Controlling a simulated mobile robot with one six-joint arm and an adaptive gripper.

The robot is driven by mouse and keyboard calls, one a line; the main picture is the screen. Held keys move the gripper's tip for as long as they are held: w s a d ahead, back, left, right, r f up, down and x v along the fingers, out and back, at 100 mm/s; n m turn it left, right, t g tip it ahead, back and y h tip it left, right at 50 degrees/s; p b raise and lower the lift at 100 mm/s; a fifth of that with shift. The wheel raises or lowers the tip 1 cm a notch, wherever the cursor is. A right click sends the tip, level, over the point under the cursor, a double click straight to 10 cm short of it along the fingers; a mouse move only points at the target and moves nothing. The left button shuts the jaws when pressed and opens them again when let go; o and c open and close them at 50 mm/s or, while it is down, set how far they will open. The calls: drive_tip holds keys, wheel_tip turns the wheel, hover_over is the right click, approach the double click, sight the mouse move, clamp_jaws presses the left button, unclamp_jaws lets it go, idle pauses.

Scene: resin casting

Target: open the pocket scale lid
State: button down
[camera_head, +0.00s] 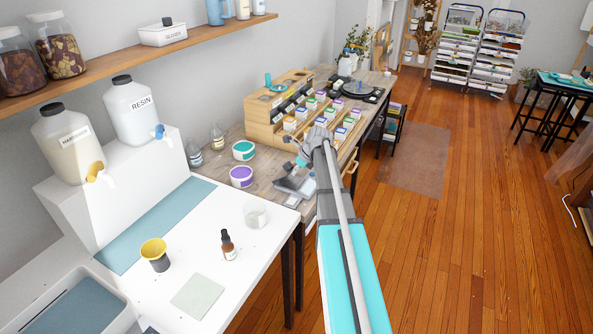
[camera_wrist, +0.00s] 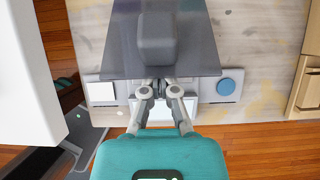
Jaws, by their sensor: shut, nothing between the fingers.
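The pocket scale's lid appears to be the dark, see-through panel (camera_wrist: 112,45) in the wrist view. It spreads across the top middle, with a darker rounded grey block (camera_wrist: 158,38) at its centre. A light, framed part of what seems to be the scale (camera_wrist: 178,108) shows below it, partly behind my fingers. My gripper (camera_wrist: 158,86) is shut and empty, its fingers at the panel's lower edge; I cannot tell whether they touch. In the head view my gripper (camera_head: 300,161) is above the grey scale area (camera_head: 296,186) on the wooden bench. The lid's exact angle is unclear.
A blue disc (camera_wrist: 229,86) and a white square (camera_wrist: 100,92) flank the scale. In the head view, purple-rimmed (camera_head: 241,176) and green-rimmed (camera_head: 243,150) tubs stand left of it. A wooden rack (camera_head: 264,117) with small boxes stands behind. Open floor (camera_head: 430,240) lies right.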

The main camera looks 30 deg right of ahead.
sight(286, 163)
drive_tip(key=w+r+g+p, duration=0.1)
drive_tip(key=a+g+h+p, duration=0.1)
drive_tip(key=p, duration=0.1)
drive_tip(key=shift+w+r, duration=0.35)
drive_tip(key=shift+r, duration=0.05)
drive_tip(key=shift+w+a+r+g+h+p, duration=0.2)
drive_tip(key=shift+w+a+g+h+p, duration=0.15)
drive_tip(key=shift+w+g+h, duration=0.15)
drive_tip(key=shift+w+a+r+g+h+p, duration=0.25)
drive_tip(key=shift+w+g+h+p, duration=0.15)
drive_tip(key=shift+g, duration=0.2)
drive_tip(key=shift+w+a+r, duration=0.1)
drive_tip(key=shift+w+a, duration=0.35)
drive_tip(key=shift+w, duration=0.2)
drive_tip(key=shift+w+a, duration=0.7)
drive_tip(key=shift+w, duration=0.25)
drive_tip(key=shift+r+p, duration=0.75)
drive_tip(key=shift+p, duration=0.1)
drive_tip(key=shift+s, duration=0.1)
